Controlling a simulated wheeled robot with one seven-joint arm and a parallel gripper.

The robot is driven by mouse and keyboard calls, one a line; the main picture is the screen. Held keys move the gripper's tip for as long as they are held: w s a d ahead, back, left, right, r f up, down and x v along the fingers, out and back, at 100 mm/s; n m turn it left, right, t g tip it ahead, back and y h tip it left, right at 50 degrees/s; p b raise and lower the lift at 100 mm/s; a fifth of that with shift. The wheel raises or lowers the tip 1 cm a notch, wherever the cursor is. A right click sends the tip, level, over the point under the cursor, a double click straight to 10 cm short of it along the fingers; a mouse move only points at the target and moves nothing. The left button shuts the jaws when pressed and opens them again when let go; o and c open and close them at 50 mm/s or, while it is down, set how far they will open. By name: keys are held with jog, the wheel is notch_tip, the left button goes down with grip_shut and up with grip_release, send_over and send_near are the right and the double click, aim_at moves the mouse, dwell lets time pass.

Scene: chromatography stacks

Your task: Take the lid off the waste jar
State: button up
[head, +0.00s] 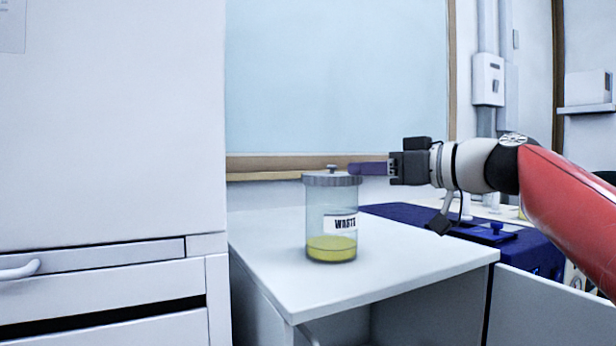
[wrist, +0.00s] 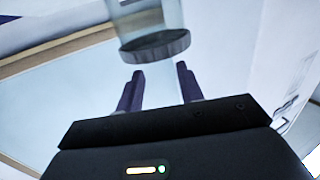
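The waste jar (head: 331,215) is a clear cylinder with a white "WASTE" label and yellow liquid at the bottom. It stands upright on the white counter. Its grey ridged lid (head: 332,180) sits on top, with a small knob (head: 332,168) in the middle. My gripper (head: 352,168) is level, just right of the knob at about its height, fingers pointing left. In the wrist view my gripper (wrist: 158,72) has its two purple fingers apart with nothing between them. The lid (wrist: 155,47) and jar (wrist: 145,14) appear upside down beyond the fingertips; the knob is not distinguishable there.
The white counter (head: 270,260) is clear around the jar. A tall white cabinet (head: 110,130) stands close on the left. A framed pale blue panel (head: 340,75) is on the wall behind. A blue mat (head: 535,250) with equipment lies to the right.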

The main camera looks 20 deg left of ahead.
aim_at(337, 174)
jog(key=p+x, duration=0.1)
jog(key=x, duration=0.1)
jog(key=p+x, duration=0.1)
jog(key=x, duration=0.2)
jog(key=p+x, duration=0.2)
jog(key=shift+w+a+r, duration=0.15)
jog(key=shift+w+r, duration=0.1)
jog(key=shift+r, duration=0.1)
jog(key=shift+w+a+f, duration=0.2)
jog(key=shift+a, duration=0.3)
grip_shut()
